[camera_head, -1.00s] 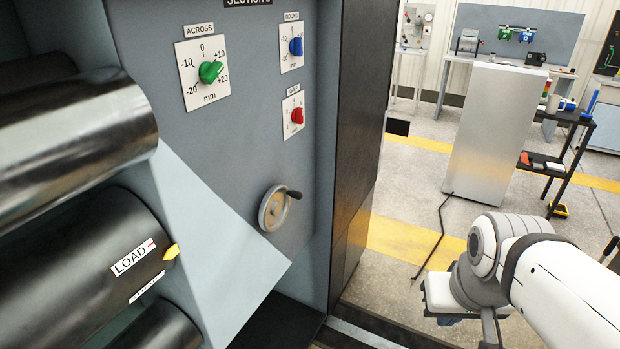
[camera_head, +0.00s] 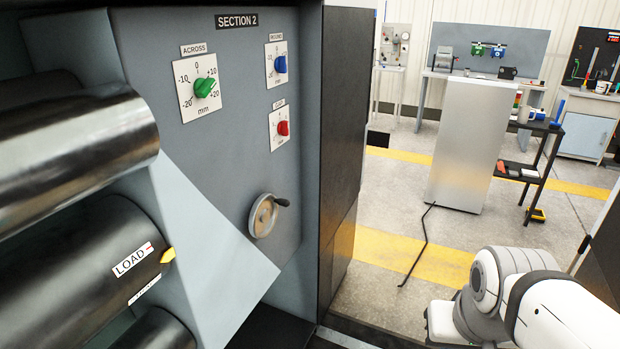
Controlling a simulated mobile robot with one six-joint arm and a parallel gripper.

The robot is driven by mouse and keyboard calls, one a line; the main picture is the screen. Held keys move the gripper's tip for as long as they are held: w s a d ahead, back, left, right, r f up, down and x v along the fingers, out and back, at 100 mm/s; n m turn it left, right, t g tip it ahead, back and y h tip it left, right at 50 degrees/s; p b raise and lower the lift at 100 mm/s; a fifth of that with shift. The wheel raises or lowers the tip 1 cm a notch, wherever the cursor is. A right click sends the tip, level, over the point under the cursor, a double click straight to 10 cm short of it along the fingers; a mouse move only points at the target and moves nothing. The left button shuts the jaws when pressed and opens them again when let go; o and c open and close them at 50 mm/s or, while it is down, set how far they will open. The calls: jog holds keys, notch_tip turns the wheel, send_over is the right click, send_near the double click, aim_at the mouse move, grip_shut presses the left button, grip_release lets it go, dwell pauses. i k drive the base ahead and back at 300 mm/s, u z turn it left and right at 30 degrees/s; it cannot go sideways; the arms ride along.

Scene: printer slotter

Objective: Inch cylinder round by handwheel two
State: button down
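The handwheel (camera_head: 263,216) is a small tan wheel with a dark crank knob at its upper right. It sits low on the grey panel (camera_head: 225,150) marked SECTION 2. A yellow pointer (camera_head: 168,255) stands at the cylinder's right end, near that mark. My arm shows at lower right, well away from the handwheel. My gripper itself is not visible.
Above the handwheel are a green ACROSS knob (camera_head: 204,88), a blue knob (camera_head: 280,64) and a red knob (camera_head: 283,128). A black upright side (camera_head: 345,140) borders the panel. Beyond lie open floor, a grey cabinet (camera_head: 467,140), a black cart (camera_head: 545,160) and a back bench (camera_head: 480,80).

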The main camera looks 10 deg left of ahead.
aim_at(262, 216)
jog(key=z, duration=0.05)
jog(key=i, duration=0.9)
jog(key=u, duration=0.3)
